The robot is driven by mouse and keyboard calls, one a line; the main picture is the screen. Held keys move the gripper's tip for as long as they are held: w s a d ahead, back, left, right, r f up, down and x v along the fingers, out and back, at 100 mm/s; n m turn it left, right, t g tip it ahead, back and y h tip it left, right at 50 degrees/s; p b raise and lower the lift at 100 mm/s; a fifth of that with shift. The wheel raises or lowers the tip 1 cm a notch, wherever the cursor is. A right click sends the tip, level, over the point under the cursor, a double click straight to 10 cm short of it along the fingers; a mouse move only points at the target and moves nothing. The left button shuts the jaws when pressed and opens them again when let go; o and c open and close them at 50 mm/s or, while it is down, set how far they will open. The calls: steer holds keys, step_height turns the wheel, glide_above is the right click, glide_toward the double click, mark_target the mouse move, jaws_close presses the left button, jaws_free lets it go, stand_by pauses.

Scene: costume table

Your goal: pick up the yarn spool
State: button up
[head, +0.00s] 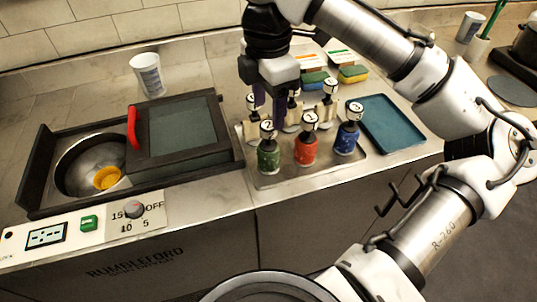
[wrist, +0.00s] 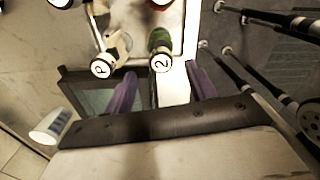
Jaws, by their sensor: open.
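Several spool-like pieces with numbered white round tops stand upright on a metal tray (head: 300,177): a green one (head: 268,157), a red one (head: 306,151), a blue one (head: 346,138) and pale ones behind. I cannot tell for certain which is the yarn spool. My gripper (head: 275,101) is open, pointing down above the tray's left part, partly hiding the back pieces. In the wrist view its purple fingers (wrist: 163,90) are apart with nothing held. The green piece, topped "2" (wrist: 160,62), shows just beyond the gap; a pale piece (wrist: 104,66) is to its left.
Left of the tray is a dark-framed box with a grey lid and red handle (head: 133,128), beside a metal bowl (head: 80,165) holding something yellow. A white cup (head: 148,75) stands behind. A blue tray (head: 392,123) lies right; sponges (head: 353,74) lie behind.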

mark_target(268, 125)
steer(key=shift+s+f+p, duration=0.1)
steer(key=shift+f+p, duration=0.5)
steer(key=shift+f, duration=2.2)
steer(key=shift+c, duration=0.4)
jaws_close()
